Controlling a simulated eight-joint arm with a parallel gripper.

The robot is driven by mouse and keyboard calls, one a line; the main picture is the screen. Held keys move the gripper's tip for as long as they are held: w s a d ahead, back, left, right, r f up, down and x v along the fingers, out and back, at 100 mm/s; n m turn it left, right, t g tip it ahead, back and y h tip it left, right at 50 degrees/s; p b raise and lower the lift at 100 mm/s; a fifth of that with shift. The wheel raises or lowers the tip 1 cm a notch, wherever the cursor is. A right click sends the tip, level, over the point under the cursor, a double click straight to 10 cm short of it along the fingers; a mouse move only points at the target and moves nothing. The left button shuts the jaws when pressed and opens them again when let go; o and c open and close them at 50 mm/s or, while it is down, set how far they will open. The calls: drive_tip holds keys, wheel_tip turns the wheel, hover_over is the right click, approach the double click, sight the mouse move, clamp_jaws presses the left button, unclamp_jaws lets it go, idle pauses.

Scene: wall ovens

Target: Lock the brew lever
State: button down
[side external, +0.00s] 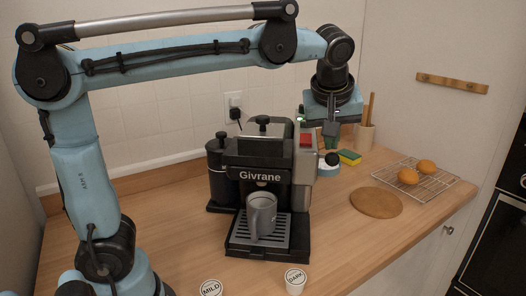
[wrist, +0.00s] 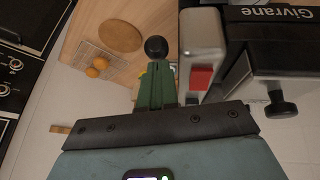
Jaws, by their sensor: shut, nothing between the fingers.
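The coffee machine, marked Givrane (side external: 262,160), stands on the wooden counter, with a grey side housing and a red switch (side external: 306,140) on its right. The switch also shows in the wrist view (wrist: 201,78). A black ball knob (side external: 332,159), which looks like the brew lever's end, is at the machine's right side. It also shows in the wrist view (wrist: 156,47), just beyond my fingertips. My gripper (side external: 330,138) points down over the knob, its green fingers (wrist: 158,68) shut and empty. I cannot tell whether they touch the knob. The lever's shaft is hidden.
A grey mug (side external: 262,214) stands on the drip tray (side external: 282,240). Pods marked MILD (side external: 211,288) and DARK (side external: 296,279) are in front. The counter's front right is clear.

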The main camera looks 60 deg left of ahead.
drive_tip(key=r, duration=0.2)
drive_tip(key=shift+a+r, duration=0.35)
drive_tip(key=shift+a, duration=0.05)
drive_tip(key=v, duration=0.9)
drive_tip(key=s+a+f+m+t+h, duration=0.1)
drive_tip(key=s+f+m, duration=0.2)
drive_tip(key=f, duration=0.5)
drive_tip(key=s+a+f+m+t+h, duration=0.1)
drive_tip(key=s+f+m, duration=0.2)
drive_tip(key=f, duration=0.5)
drive_tip(key=s+a+f+m+h, duration=0.1)
drive_tip(key=s+f+m, duration=0.2)
drive_tip(key=f+m, duration=0.2)
wheel_tip(320, 180, down, 3)
drive_tip(key=shift+a+f+t, duration=0.1)
drive_tip(key=shift+a+t, duration=0.2)
drive_tip(key=shift+t, duration=0.1)
